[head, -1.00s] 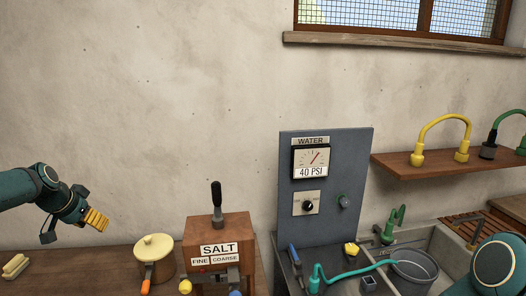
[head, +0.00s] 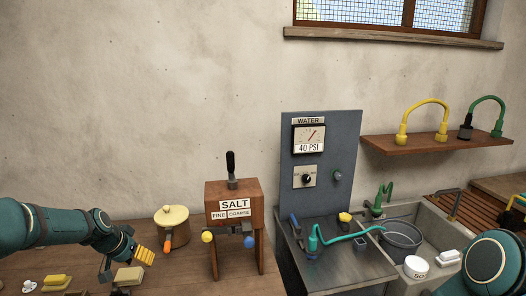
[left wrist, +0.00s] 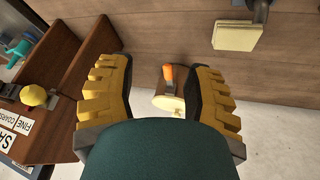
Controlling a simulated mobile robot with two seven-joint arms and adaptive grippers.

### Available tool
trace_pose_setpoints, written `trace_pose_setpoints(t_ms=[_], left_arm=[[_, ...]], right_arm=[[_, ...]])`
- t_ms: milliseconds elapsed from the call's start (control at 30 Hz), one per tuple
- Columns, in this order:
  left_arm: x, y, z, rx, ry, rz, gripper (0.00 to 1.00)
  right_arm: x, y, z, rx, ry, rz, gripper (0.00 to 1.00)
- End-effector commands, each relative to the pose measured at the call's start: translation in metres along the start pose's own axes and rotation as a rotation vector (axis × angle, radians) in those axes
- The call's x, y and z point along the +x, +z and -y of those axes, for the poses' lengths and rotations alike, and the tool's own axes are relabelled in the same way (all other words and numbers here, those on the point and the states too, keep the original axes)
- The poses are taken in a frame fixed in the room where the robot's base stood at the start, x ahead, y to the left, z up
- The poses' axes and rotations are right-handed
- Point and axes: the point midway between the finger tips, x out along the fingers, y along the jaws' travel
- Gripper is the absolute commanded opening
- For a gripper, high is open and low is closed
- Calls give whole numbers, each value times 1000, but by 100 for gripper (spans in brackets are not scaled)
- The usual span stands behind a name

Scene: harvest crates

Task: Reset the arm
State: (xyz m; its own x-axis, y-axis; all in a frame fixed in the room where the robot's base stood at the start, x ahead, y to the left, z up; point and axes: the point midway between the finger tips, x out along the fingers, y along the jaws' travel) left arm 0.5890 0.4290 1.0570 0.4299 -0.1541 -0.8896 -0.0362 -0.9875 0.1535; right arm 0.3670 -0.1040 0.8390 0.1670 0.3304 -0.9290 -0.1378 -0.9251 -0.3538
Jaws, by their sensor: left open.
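My left arm reaches in from the left in the head view. Its left gripper (head: 144,254) has yellow ribbed fingers and is empty above the wooden counter, left of a cream lidded pot (head: 174,228) with an orange handle. In the left wrist view the two fingers of the left gripper (left wrist: 164,78) are spread wide. The pot's orange handle and pale lid (left wrist: 168,104) show between them, beyond the fingers, with nothing held. A teal joint of my right arm fills the lower right of the head view; I see no right gripper there.
A wooden salt dispenser (head: 233,195) stands right of the pot. Sponge-like blocks (head: 128,276) lie on the counter.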

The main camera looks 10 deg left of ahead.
Motion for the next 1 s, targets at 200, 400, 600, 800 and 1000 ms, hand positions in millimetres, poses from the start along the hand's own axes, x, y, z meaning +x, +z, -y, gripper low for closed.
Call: trace_pose_setpoints(t_ms=[200, 400, 600, 800, 1000], left_arm=[[111, 72, -89, -62, 76, 79, 51], [180, 159, -173, -117, 125, 163, 51], [214, 263, -245, -167, 153, 255, 51], [216, 336, -282, -200, 157, 317, 51], [212, 356, -290, -214, 154, 332, 51]], right_arm=[[22, 9, -8, -4, 0, 15, 39], [41, 15, -15, -7, 0, 25, 39], [59, 21, -22, -11, 1, 37, 39], [70, 26, -26, -13, 1, 45, 39], [72, 27, -26, -14, 1, 48, 39]])
